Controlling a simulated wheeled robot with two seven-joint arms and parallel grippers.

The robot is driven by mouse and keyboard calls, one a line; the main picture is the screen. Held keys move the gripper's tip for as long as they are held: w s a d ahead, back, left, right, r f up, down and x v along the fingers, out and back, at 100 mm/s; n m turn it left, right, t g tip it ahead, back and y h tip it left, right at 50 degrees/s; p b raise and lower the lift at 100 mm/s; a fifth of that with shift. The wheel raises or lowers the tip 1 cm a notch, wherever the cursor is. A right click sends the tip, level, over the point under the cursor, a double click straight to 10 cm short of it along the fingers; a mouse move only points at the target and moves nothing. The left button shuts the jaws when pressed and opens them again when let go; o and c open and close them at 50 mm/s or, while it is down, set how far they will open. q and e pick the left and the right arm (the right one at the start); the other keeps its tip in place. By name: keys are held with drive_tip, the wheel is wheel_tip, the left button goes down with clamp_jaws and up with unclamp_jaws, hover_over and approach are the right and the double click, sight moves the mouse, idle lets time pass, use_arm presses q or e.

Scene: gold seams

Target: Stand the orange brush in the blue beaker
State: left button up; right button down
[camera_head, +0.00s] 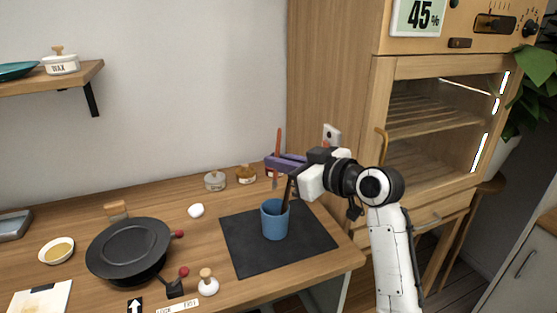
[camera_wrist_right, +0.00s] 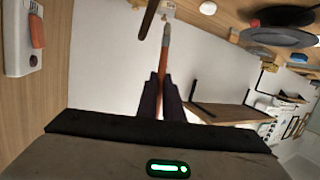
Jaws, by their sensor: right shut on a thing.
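The blue beaker (camera_head: 275,223) stands upright on a dark mat (camera_head: 245,258) at the table's right. A dark brown stick (camera_head: 286,194) stands tilted in it. My right gripper (camera_head: 285,163) is shut on the orange brush (camera_head: 278,142), behind and above the beaker in the picture. The brush is near upright, its upper part above the jaws and a brownish part below. In the right wrist view the orange brush (camera_wrist_right: 166,45) runs out from between the jaws (camera_wrist_right: 165,95), near a dark brown stick (camera_wrist_right: 149,18). My left gripper is not in view.
A wooden cabinet (camera_head: 335,70) rises behind my right arm. A shelf (camera_head: 60,82) is at upper left. The mat's front part is clear.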

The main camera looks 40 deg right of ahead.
sight(273, 188)
drive_tip(key=shift+f+b, duration=2.05)
drive_tip(key=shift+f, duration=0.55)
drive_tip(key=shift+f+b, duration=0.85)
drive_tip(key=shift+f, duration=0.45)
drive_tip(key=shift+f+b, duration=0.95)
drive_tip(key=shift+f, duration=0.55)
drive_tip(key=c, duration=1.8)
unclamp_jaws()
drive_tip(key=shift+s, duration=0.1)
